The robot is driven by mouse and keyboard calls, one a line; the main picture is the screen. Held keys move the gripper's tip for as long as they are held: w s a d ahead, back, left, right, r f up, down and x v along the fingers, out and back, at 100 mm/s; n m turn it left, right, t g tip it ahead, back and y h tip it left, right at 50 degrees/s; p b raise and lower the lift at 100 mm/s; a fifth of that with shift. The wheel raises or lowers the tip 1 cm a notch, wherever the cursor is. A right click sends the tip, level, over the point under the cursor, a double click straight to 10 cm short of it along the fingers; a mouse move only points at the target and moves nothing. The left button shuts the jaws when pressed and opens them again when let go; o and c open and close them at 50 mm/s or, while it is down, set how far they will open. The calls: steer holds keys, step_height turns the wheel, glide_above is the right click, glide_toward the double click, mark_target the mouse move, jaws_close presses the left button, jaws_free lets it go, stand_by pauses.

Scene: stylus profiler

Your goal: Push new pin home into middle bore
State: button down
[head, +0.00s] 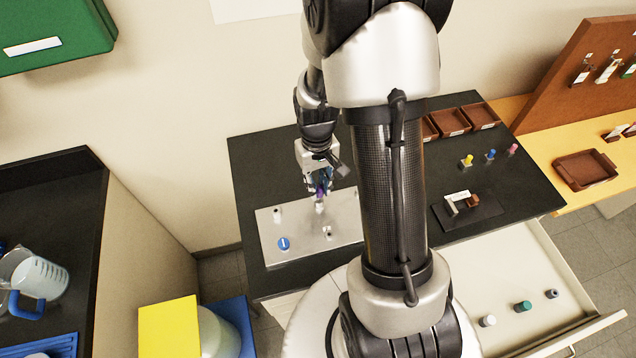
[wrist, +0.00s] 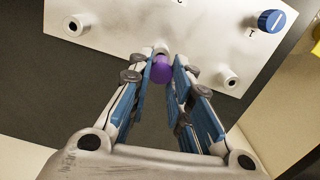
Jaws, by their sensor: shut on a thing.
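A pale plate (head: 344,215) lies on the black bench. It carries several short white bosses and a blue knob (head: 284,243), which also shows in the wrist view (wrist: 271,21). My gripper (head: 320,184) is over the plate, shut on the purple-headed pin (wrist: 162,68). The purple head sits between the blue-padded fingertips. Right beyond it is the middle boss (wrist: 160,48), partly hidden by the pin and fingers. The other bosses stand clear to the left (wrist: 75,25) and right (wrist: 230,80). How deep the pin sits in the middle bore cannot be told.
Yellow, blue and pink pegs (head: 467,161) stand at the bench's right, behind a dark fixture (head: 467,212). Brown trays (head: 481,114) line the back. An open drawer (head: 560,272) with several small knobs juts out at front right. My arm hides the bench's middle.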

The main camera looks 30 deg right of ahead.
steer(key=shift+r, duration=0.25)
steer(key=shift+s+a+r+t, duration=0.1)
steer(key=shift+s+r+t, duration=0.05)
steer(key=shift+r+t, duration=0.2)
stand_by(0.5)
steer(key=shift+f, duration=0.2)
steer(key=shift+s+f+b, duration=0.1)
steer(key=shift+f+b, duration=0.65)
steer(key=shift+f, duration=0.15)
